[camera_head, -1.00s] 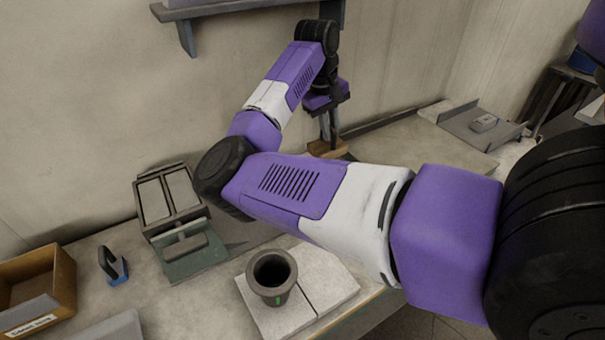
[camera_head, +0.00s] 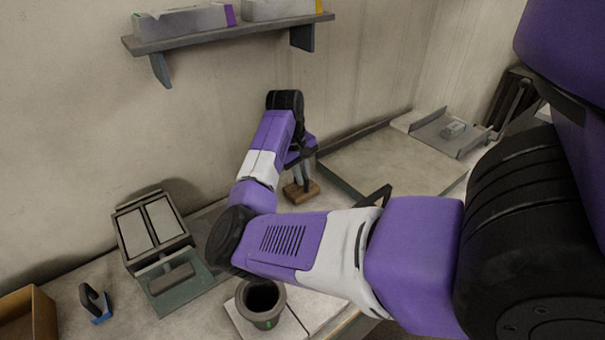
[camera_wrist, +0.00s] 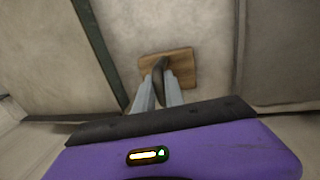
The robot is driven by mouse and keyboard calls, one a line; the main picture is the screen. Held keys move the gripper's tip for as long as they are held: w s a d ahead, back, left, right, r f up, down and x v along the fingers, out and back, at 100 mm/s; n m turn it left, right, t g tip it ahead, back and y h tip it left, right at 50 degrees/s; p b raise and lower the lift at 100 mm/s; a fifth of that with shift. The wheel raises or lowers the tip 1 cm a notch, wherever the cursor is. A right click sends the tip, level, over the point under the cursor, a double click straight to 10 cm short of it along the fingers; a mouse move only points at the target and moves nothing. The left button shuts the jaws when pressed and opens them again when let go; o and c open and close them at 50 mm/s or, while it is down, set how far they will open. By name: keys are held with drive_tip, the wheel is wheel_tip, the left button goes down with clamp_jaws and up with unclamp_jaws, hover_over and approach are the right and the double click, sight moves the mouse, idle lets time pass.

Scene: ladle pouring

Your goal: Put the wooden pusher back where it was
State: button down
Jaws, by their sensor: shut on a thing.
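The wooden pusher shows in the head view as a brown block (camera_head: 301,192) under my gripper (camera_head: 303,173). In the wrist view it is a flat wooden block (camera_wrist: 183,66) with a dark upright handle between my gripper's fingers (camera_wrist: 160,84). My gripper is shut on the handle and points down. The block is close over the bench surface, left of the framed sand-coloured tray (camera_head: 400,165). I cannot tell whether the block touches the surface. My forearm hides part of the bench in front of it.
A dark crucible (camera_head: 261,303) stands on pale slabs at the front. A two-part mould box (camera_head: 152,232) and a hand tool (camera_head: 95,303) are to the left. A shelf (camera_head: 225,33) hangs on the wall above. A metal pan (camera_head: 447,133) is at the back right.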

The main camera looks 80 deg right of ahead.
sight(297, 192)
drive_tip(key=shift+f, duration=0.15)
drive_tip(key=c, duration=1.4)
unclamp_jaws()
drive_tip(key=b+v, duration=0.2)
drive_tip(key=v, duration=1)
drive_tip(key=shift+b, duration=0.4)
drive_tip(key=shift+s, duration=0.15)
